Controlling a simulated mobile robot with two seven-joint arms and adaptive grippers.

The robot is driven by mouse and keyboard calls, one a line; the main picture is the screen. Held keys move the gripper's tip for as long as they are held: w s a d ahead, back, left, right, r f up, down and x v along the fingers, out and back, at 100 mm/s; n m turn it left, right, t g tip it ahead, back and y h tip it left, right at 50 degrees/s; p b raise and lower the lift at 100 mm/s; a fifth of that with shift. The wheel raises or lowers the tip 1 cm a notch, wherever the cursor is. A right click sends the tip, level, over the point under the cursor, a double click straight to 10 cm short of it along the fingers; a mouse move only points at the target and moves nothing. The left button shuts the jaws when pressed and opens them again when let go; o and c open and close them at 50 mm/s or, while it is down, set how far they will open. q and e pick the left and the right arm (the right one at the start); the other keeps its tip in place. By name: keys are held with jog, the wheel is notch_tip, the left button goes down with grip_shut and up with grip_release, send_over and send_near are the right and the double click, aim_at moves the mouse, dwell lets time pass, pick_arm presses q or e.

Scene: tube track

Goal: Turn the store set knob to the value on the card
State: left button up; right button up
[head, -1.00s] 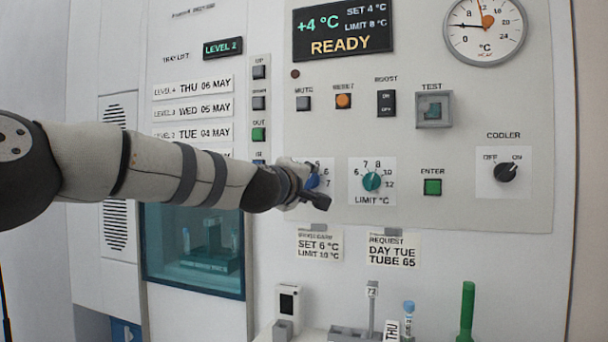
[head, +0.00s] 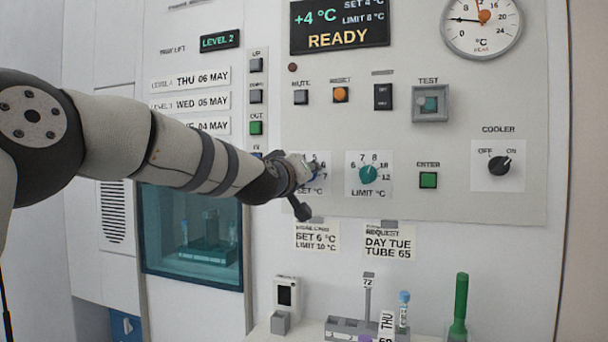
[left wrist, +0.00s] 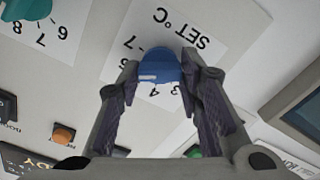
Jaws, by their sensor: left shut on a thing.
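The blue set knob (left wrist: 158,68) stands on a white "SET °C" dial plate (left wrist: 205,25), which appears upside down in the left wrist view. My left gripper (left wrist: 160,76) is shut on it, one finger on each side. A white mark shows on the knob's lower left edge; its exact reading is unclear. In the head view my left gripper (head: 300,178) covers most of the knob. The store card (head: 317,237) under the panel reads SET 6 °C, LIMIT 10 °C. The display (head: 339,25) reads +4 °C, SET 4 °C, LIMIT 8 °C, READY. My right gripper is not in view.
The teal limit knob (head: 369,174) is just right of the set dial. A green enter button (head: 428,180) and the black cooler knob (head: 500,166) lie further right. A request card (head: 389,242) hangs below. Tubes and a rack (head: 345,328) stand on the ledge.

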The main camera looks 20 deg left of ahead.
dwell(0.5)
pick_arm(q)
jog(key=o, duration=1.2)
jog(key=shift+c, duration=0.2)
jog(key=shift+s, duration=0.1)
jog(key=s, duration=1.2)
jog(key=shift+a, duration=0.2)
